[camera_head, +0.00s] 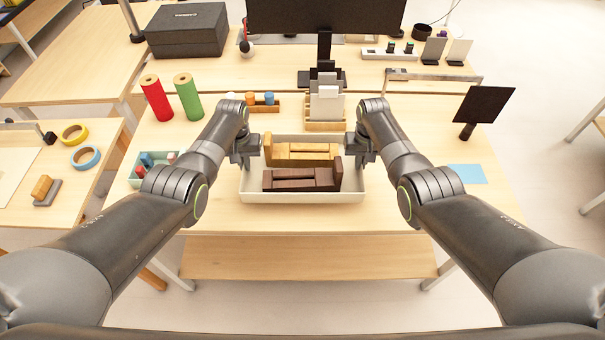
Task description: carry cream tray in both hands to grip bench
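The cream tray (305,198) sits on the wooden bench in front of me. A yellow wooden piece (302,160) and a dark brown wooden piece (303,184) lie in it. My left gripper (252,152) is at the tray's left side wall, near its back. My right gripper (357,152) is at the right side wall, level with the left one. The fingers are small and partly hidden by the wrists, so I cannot tell whether they close on the walls.
Red (157,98) and green (188,97) rolls stand back left. A small box (140,180) sits left of the tray. A card holder (325,112) stands behind it. A black panel (484,104) and blue sheet (467,174) are right. A side table with tape rolls (85,157) is left.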

